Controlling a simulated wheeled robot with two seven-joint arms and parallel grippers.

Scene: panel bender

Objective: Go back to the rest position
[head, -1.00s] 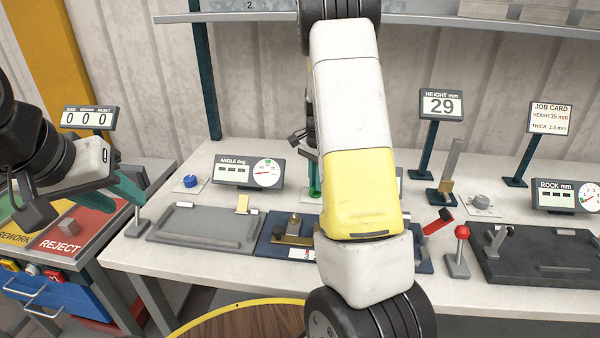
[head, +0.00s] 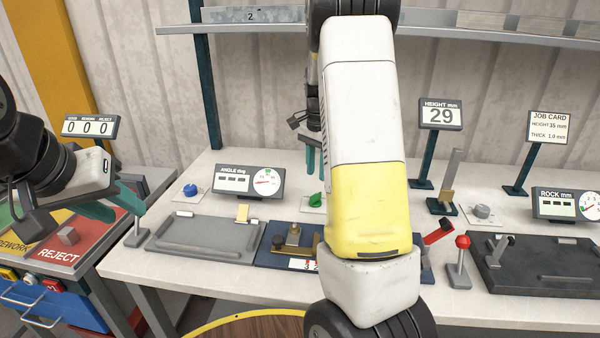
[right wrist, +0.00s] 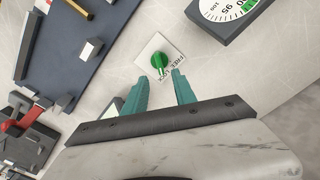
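My right gripper (head: 313,160) shows only partly in the head view, behind my own white and yellow arm. In the right wrist view its two teal fingers (right wrist: 162,88) are apart with nothing between them. A green knob (right wrist: 159,61) on a white plate lies beyond the fingertips, apart from them; it also shows in the head view (head: 315,200) below the gripper.
The white worktable (head: 210,290) carries a grey plate fixture (head: 205,238), an angle display (head: 248,180), a blue knob (head: 190,190), a red-knobbed lever (head: 460,262) and a dark fixture (head: 545,262). A height display (head: 440,114) and a shelf (head: 430,22) stand behind. My arm hides the table's middle.

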